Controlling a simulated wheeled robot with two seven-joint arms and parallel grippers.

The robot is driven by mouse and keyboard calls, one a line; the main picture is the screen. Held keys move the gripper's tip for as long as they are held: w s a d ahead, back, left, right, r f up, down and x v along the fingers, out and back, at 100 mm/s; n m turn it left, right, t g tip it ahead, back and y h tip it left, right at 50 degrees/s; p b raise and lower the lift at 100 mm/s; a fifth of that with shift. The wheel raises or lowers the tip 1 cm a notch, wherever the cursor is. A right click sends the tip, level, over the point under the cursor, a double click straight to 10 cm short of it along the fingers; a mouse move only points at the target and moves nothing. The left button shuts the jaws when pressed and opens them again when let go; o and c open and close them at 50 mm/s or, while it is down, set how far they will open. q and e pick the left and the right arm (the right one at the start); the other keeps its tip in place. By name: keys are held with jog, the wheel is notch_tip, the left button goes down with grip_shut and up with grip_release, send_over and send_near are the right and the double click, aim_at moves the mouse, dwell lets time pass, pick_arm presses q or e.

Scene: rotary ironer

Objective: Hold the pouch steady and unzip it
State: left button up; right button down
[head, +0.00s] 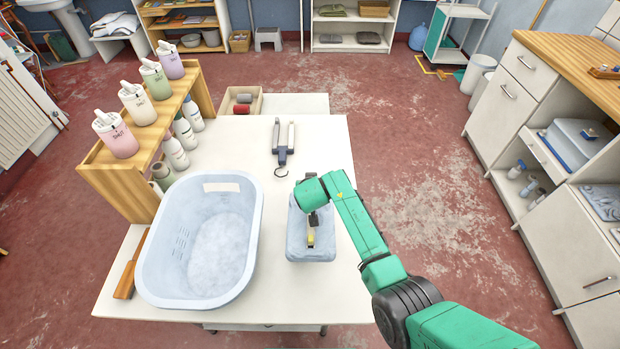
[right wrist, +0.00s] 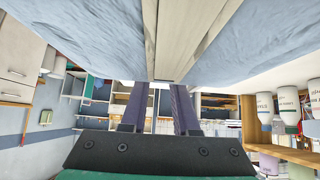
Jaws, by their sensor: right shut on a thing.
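The light blue pouch (head: 297,240) lies on the white table, right of the blue tub. A pale zip band (right wrist: 190,35) runs down the middle of the pouch (right wrist: 70,40) in the right wrist view. My left gripper is not in view.
A blue tub (head: 155,265) with pale contents stands left of the pouch. A grey clamp-like item with a hook (head: 283,155) lies behind it. A wooden shelf (head: 150,140) with several jars and bottles lines the left side. The table's right edge is close.

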jog(key=f, duration=0.3)
jog(key=shift+s+a+f, duration=0.2)
jog(key=shift+a+f, duration=0.1)
jog(key=shift+f, duration=0.1)
jog(key=shift+f, duration=1.4)
jog(key=c, duration=0.9)
grip_release()
jog(key=shift+o, duration=0.2)
